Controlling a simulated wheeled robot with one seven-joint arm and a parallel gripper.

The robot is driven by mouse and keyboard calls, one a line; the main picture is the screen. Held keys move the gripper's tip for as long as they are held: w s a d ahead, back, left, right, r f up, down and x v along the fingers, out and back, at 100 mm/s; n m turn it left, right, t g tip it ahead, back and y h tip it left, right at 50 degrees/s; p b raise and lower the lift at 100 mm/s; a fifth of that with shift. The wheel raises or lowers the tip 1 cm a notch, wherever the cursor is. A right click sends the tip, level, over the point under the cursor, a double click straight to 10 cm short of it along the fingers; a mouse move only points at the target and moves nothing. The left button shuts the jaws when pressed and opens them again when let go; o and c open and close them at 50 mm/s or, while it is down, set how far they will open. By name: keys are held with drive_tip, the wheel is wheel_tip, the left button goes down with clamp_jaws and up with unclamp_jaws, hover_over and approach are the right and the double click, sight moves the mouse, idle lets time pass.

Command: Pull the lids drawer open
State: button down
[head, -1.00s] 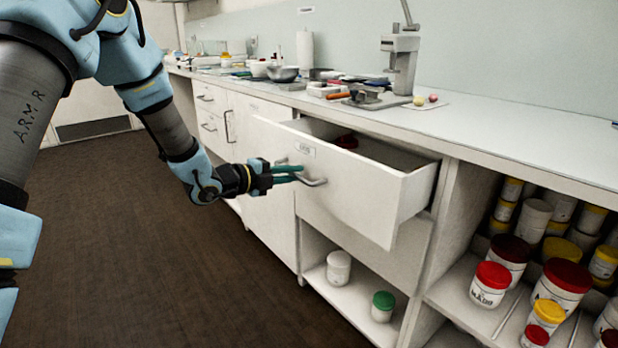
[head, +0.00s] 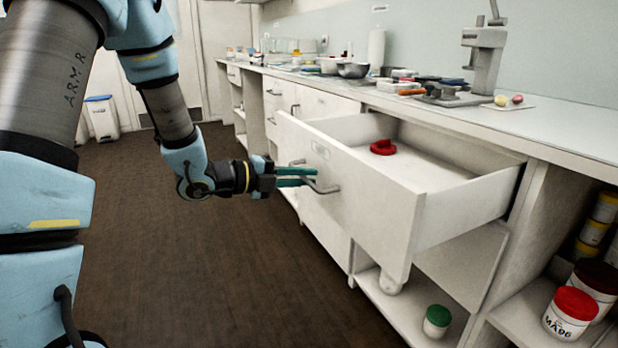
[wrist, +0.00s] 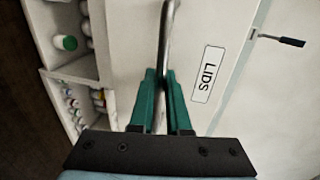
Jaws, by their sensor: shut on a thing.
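The lids drawer (head: 385,210) is a white drawer standing well out from the counter front, with red lids (head: 383,147) lying inside toward the back left. Its label, reading LIDS (wrist: 207,75), shows on the drawer front in the wrist view. The metal bar handle (head: 323,188) is on the drawer front, and it runs lengthwise between the fingers in the wrist view (wrist: 166,40). My gripper (head: 312,177), with green fingers, is shut on the handle; its fingers also show in the wrist view (wrist: 162,90).
Below the drawer is an open shelf with a green-lidded jar (head: 437,320) and a white jar. Red-lidded jars (head: 570,312) stand on the shelf at right. The counter (head: 560,125) holds a press stand (head: 485,60) and bowls. The dark floor (head: 240,270) in front is clear.

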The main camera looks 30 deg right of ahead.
drive_tip(key=c, duration=0.9)
unclamp_jaws()
drive_tip(key=v, duration=1)
drive_tip(key=shift+a, duration=0.35)
drive_tip(key=shift+w, duration=0.15)
